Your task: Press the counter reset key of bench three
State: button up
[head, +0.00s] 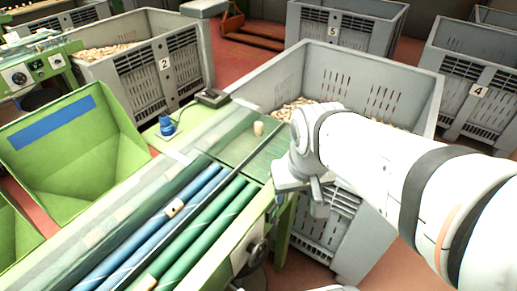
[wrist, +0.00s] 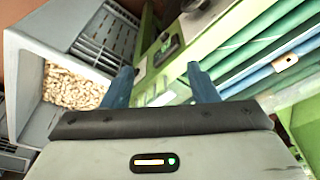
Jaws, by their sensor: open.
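My gripper (head: 301,197) is at the near right side of the green bench (head: 226,262), beside its end. In the wrist view its two blue fingers (wrist: 162,82) are apart with nothing between them. A small dark panel (wrist: 168,48) on the bench's green side shows beyond and between the fingertips. I cannot make out a separate key or label on it. A round dial (wrist: 195,4) is partly cut off at the top edge; a dial also shows on the bench side in the head view (head: 257,252). No bench number is readable.
A grey crate of corks (head: 420,92) stands behind my arm, and close on the left in the wrist view (wrist: 28,75). Blue and green rollers (head: 190,240) carry a few corks. Crate 2 (head: 140,85) is at left.

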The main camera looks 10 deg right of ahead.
grip_shut()
dwell(0.3)
dwell(1.1)
